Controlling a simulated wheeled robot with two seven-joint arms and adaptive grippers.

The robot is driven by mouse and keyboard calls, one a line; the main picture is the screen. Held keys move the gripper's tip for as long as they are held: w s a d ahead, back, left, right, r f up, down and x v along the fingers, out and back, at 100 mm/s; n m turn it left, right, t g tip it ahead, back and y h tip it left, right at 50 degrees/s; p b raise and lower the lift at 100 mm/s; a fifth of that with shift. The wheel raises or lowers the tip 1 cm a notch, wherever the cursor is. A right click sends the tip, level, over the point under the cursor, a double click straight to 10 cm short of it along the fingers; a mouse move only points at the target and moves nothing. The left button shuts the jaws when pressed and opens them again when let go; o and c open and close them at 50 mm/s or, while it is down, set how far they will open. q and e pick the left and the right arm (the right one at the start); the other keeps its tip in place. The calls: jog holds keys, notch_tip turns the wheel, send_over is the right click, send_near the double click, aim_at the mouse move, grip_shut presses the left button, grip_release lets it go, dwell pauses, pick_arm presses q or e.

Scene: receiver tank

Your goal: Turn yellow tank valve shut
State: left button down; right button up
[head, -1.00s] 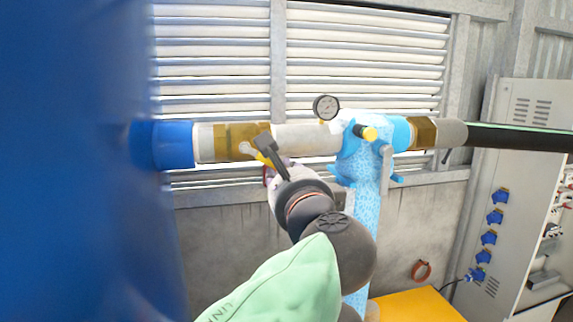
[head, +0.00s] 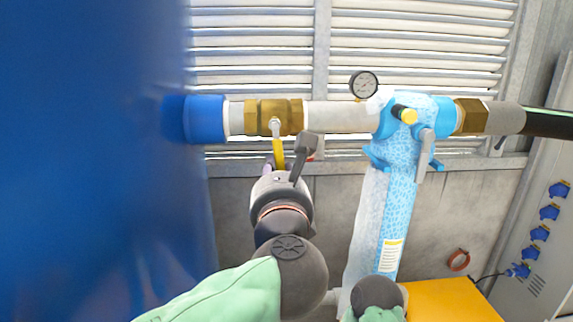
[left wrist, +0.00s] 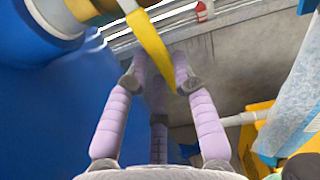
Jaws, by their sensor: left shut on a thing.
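The yellow valve handle (head: 279,153) is on the brass valve (head: 262,113) in the pipe beside the blue tank (head: 95,150). The handle hangs almost straight down, roughly across the pipe. My left gripper (head: 270,170) is below the valve, shut on the handle's lower part. In the left wrist view the handle (left wrist: 150,42) runs down between the purple fingers (left wrist: 160,62), and the brass valve body shows at the top left. The exact finger contact is partly hidden in the head view. My right gripper is not in view.
A pressure gauge (head: 364,84) and a light blue filter housing (head: 397,200) with a grey lever (head: 425,150) stand right of the valve. A yellow box (head: 450,300) is below right. A grey cabinet (head: 535,230) is at the far right.

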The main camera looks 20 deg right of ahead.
pick_arm(q)
jog(key=shift+w+a+f+m+p, duration=0.15)
jog(key=shift+a+f+m+p, duration=0.25)
jog(key=shift+m, duration=0.4)
jog(key=c, duration=1.2)
grip_release()
jog(key=shift+o, duration=0.9)
jog(key=shift+w+a+r, duration=0.1)
jog(key=shift+a+r, duration=0.05)
jog(key=shift+a, duration=0.1)
jog(key=v, duration=1.2)
